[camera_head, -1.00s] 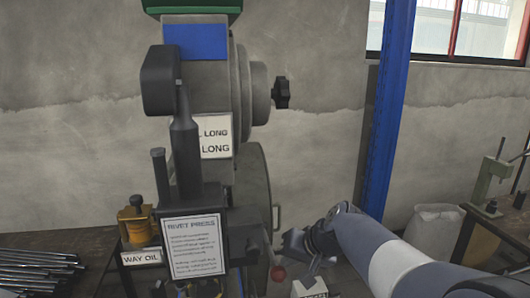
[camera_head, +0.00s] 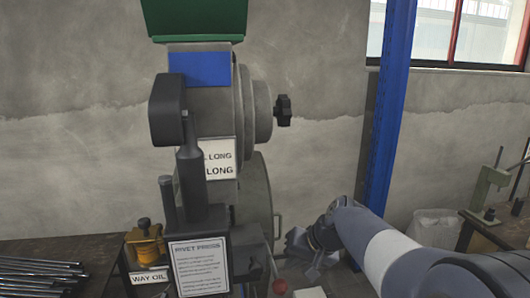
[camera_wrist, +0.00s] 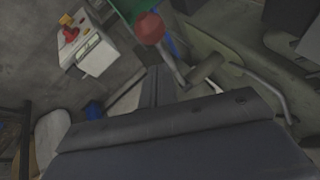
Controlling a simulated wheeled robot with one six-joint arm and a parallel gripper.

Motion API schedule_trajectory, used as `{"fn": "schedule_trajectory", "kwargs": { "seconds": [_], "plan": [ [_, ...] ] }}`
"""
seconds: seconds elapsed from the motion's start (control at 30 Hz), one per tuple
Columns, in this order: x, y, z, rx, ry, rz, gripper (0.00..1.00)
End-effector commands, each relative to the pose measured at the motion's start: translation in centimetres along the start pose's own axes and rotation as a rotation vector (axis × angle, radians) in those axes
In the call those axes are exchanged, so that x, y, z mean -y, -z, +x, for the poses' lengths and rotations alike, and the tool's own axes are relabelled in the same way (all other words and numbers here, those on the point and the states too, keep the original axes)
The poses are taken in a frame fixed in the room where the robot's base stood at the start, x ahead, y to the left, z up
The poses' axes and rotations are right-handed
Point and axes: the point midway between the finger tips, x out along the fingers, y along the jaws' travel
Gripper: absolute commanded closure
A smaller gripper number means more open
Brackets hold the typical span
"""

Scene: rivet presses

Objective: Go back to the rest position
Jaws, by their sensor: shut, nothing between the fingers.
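My gripper (camera_head: 312,254) is at the lower middle of the head view, right of the grey rivet press (camera_head: 252,200). It looks apart from the press, though the gap is hard to judge. In the wrist view my gripper (camera_wrist: 158,88) is shut, with nothing between its fingers. The press carries a "RIVET PRESS" sign (camera_head: 198,268) and a "LONG" label (camera_head: 219,158). A red ball knob (camera_head: 280,287) sits low beside the press and also shows in the wrist view (camera_wrist: 149,28).
A yellow way oil pot (camera_head: 146,242) stands left of the press, near several metal rods (camera_head: 40,270) on a table. A blue post (camera_head: 387,110) rises behind my arm. A green hand press (camera_head: 490,185) stands on a bench at right. A white box (camera_wrist: 88,45) shows in the wrist view.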

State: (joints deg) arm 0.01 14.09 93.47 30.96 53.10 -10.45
Motion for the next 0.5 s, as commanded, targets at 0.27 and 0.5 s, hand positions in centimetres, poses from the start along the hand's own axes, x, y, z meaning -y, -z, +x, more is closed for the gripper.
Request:
{"fn": "schedule_trajectory", "kwargs": {
  "seconds": [0.27, 0.5],
  "plan": [
    [0.1, -0.8, 0.7, 0.002, 0.001, -0.001, 1.0],
    [-0.4, -2.0, 2.7, -0.033, 0.013, -0.01, 1.0]
  ]
}}
